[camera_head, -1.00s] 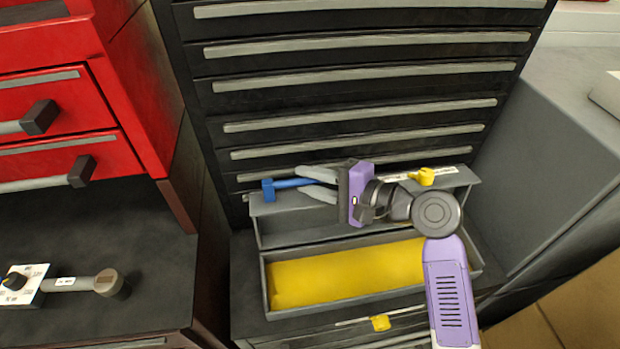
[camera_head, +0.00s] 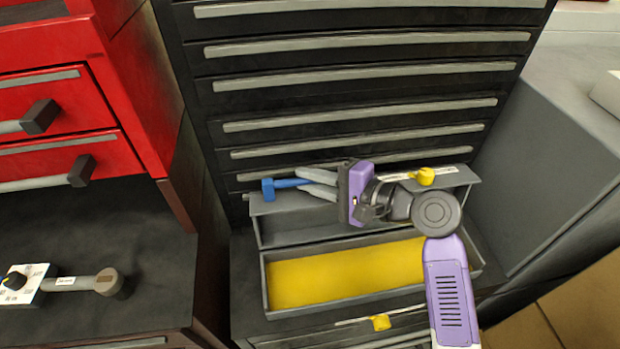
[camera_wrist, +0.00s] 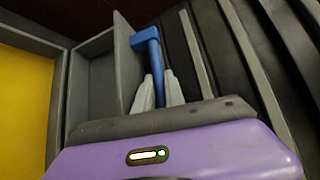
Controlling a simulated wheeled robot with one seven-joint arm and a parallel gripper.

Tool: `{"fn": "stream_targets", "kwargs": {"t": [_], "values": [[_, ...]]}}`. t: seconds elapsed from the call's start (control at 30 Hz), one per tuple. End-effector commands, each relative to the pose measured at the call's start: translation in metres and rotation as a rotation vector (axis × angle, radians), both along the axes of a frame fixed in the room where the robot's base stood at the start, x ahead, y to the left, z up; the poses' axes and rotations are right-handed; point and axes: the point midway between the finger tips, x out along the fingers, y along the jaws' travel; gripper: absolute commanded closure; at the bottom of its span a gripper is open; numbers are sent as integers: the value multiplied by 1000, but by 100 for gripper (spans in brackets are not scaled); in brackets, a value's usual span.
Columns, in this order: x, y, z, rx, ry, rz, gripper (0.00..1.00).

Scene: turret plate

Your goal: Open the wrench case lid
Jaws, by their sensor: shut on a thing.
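The grey wrench case (camera_head: 268,300) stands on a dark surface in front of the drawer cabinet. Its lid (camera_head: 285,222) is raised and leans back toward the cabinet, so the yellow interior (camera_head: 345,275) shows. In the wrist view the lid (camera_wrist: 128,75) is at the middle and the yellow interior (camera_wrist: 22,105) at the left. My gripper (camera_head: 318,184) is above the lid's upper edge, shut on the blue handle (camera_head: 282,184). The wrist view shows the blue handle (camera_wrist: 155,70) between the two grey fingers (camera_wrist: 160,92).
The black drawer cabinet (camera_head: 360,108) is close behind the lid. A red drawer unit (camera_head: 60,120) is at the left, above a dark worktop (camera_head: 150,255) with a grey tool (camera_head: 85,283). A grey block (camera_head: 550,160) stands at the right.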

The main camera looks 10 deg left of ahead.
Motion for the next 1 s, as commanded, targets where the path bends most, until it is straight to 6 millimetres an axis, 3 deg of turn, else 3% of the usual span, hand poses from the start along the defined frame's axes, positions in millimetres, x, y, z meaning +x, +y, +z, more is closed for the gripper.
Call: {"fn": "stream_targets", "kwargs": {"t": [0.73,1.0], "values": [[-1,-1,-2,1,0,0,100],[-30,-9,-5,51,-166,-1,100]]}}
